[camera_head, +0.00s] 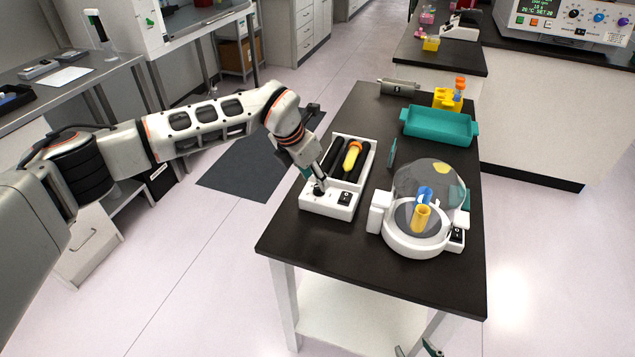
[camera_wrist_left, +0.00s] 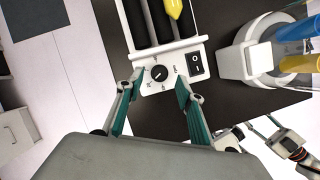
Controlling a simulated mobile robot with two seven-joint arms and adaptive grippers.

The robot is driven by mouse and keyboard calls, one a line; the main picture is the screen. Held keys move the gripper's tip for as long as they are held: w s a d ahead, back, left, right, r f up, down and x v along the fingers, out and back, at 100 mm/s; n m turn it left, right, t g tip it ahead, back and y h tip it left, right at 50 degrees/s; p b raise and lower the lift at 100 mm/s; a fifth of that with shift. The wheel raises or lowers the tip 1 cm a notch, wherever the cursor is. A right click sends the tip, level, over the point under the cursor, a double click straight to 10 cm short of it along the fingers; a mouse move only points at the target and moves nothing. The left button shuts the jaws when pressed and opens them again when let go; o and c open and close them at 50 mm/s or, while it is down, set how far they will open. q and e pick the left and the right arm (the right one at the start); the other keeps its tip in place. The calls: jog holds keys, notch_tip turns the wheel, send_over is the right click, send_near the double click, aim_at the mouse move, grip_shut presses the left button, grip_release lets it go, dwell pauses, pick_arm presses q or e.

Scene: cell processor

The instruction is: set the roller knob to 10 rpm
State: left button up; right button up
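The roller (camera_head: 318,200) is a white device with dark rollers on the black table; a yellow-capped tube (camera_head: 351,157) lies on them. Its black roller knob (camera_wrist_left: 159,73) sits on the front panel, with a white mark and printed scale around it. The scale and setting are too small to read surely. A black power switch (camera_wrist_left: 196,64) is right of the knob. My left gripper (camera_head: 319,187) is over the panel. Its teal fingers (camera_wrist_left: 159,84) are spread to either side of the knob, open. My right gripper (camera_head: 432,348) shows partly at the bottom; its opening is unclear.
A domed centrifuge (camera_head: 389,239) with blue and yellow tubes stands right of the roller. A teal tray (camera_head: 471,127), a yellow rack (camera_head: 441,98) and a grey cylinder (camera_head: 398,86) are behind. The table's front strip (camera_head: 340,254) is clear.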

aim_at(317, 187)
pick_arm(q)
jog(key=shift+x, duration=1.65)
grip_shut()
